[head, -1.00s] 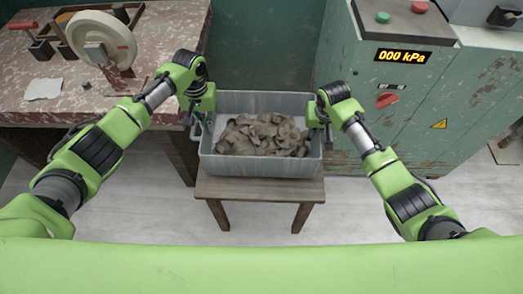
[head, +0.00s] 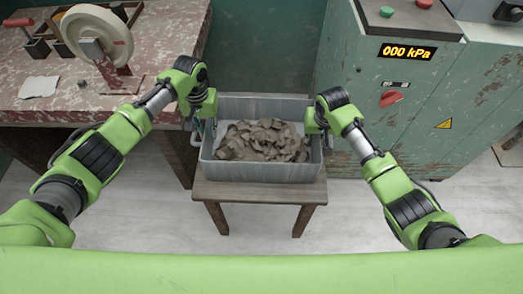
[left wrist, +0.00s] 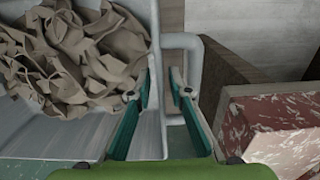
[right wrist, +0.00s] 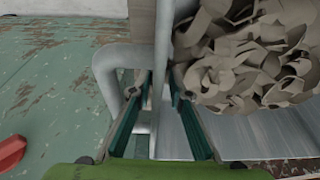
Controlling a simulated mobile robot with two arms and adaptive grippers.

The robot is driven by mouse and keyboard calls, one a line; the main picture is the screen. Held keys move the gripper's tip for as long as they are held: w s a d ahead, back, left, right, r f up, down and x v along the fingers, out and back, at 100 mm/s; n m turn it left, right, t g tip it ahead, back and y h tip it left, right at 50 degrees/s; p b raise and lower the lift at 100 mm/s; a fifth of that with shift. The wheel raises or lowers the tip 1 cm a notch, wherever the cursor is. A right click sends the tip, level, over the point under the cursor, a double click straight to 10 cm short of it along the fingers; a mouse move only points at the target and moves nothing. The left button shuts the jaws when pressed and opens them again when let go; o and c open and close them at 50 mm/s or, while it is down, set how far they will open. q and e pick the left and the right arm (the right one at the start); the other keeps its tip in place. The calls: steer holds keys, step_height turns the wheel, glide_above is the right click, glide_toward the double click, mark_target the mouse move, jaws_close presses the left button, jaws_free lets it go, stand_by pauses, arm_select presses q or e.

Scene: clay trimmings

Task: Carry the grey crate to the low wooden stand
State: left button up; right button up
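The grey crate (head: 262,172) is upright over the low wooden stand (head: 258,192) and holds crumpled clay trimmings (head: 262,141). I cannot tell whether its base touches the top of the stand. My left gripper (head: 203,124) is at the crate's left side. In the left wrist view its fingers (left wrist: 160,92) are on either side of the crate's wall, beside the pipe-like handle. My right gripper (head: 322,128) is at the right side. In the right wrist view its fingers (right wrist: 162,88) are on either side of that wall, next to the handle. Both appear shut on the crate.
A worn red workbench (head: 150,98) with a pale wheel (head: 97,32) stands close on the left. A green cabinet (head: 352,110) with a pressure readout stands close on the right. The pale floor (head: 262,225) in front of the stand is clear.

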arm_select(q)
steer(key=shift+a, duration=0.3)
arm_select(e)
steer(key=shift+d, duration=0.35)
arm_select(q)
step_height(320, 180, up, 8)
steer(key=shift+d, duration=0.15)
arm_select(e)
steer(key=shift+r, duration=0.1)
arm_select(q)
steer(key=shift+d, duration=0.1)
arm_select(e)
steer(key=v, duration=1.2)
steer(key=shift+w+a, duration=0.1)
steer(key=shift+a, duration=0.1)
arm_select(q)
steer(key=shift+s+f, duration=0.1)
